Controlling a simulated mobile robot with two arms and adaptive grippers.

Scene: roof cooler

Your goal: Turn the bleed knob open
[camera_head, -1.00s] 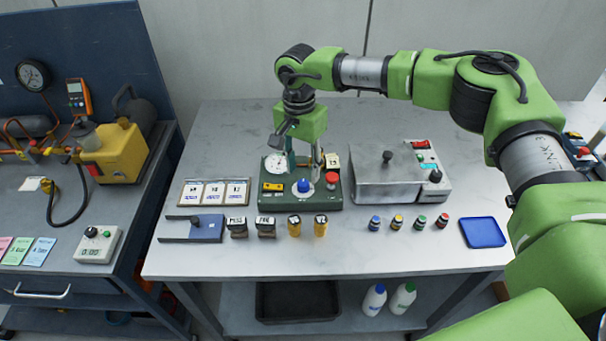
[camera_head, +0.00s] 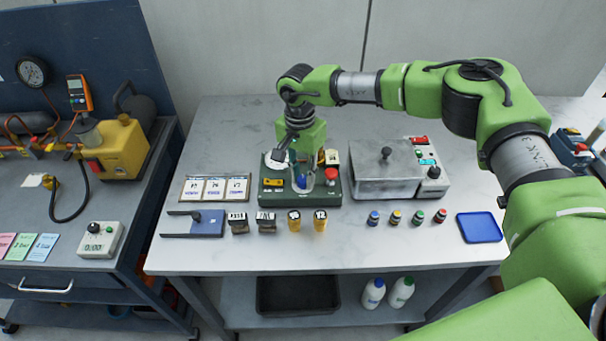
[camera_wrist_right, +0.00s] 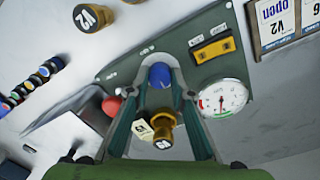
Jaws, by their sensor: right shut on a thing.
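A green panel box (camera_head: 273,200) stands in the middle of the bench. Its blue knob (camera_head: 301,183) is partly hidden by my right gripper (camera_head: 303,179) in the head view. In the right wrist view the blue knob (camera_wrist_right: 160,75) sits between the fingertips of my right gripper (camera_wrist_right: 160,84), which is shut on it. The round white gauge (camera_wrist_right: 222,98), yellow block (camera_wrist_right: 213,48), red knob (camera_wrist_right: 111,106) and a brass fitting with a tag (camera_wrist_right: 161,128) are around it. My left gripper is not in view.
Right of the panel is a metal-lidded box (camera_head: 383,176). In front are several stamps and small bottles, and a blue tray (camera_head: 479,228) at the right. Label cards (camera_head: 215,188) lie to the left.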

